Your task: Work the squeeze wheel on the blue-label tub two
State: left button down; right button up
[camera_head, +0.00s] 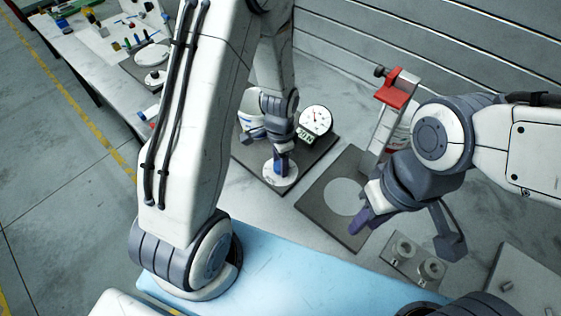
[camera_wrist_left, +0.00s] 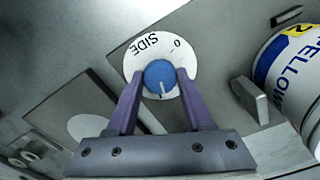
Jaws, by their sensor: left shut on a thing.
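My left gripper (camera_head: 281,160) points down and is shut on a blue knob (camera_wrist_left: 160,77), with one purple finger on each side of it. The knob sits at the centre of a white dial (camera_head: 283,183); in the left wrist view the dial (camera_wrist_left: 148,45) bears the word SIDE and a 0. A white tub (camera_head: 250,108) stands behind my left gripper, partly hidden.
A round gauge (camera_head: 316,121) stands on the dark plate (camera_head: 263,181) beside the dial. A dark plate with a pale disc (camera_head: 342,197) lies to its right. A red-topped stand (camera_head: 397,90) rises behind my right arm. Two small metal cylinders (camera_head: 430,270) are near the front.

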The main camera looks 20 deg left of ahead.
pick_arm(q)
jog(key=shift+m, duration=1.4)
jog(key=shift+c, duration=1.5)
grip_release()
jog(key=shift+r, duration=0.15)
notch_tip(320, 180, up, 10)
jog(key=b, duration=0.1)
jog(key=shift+r, duration=0.15)
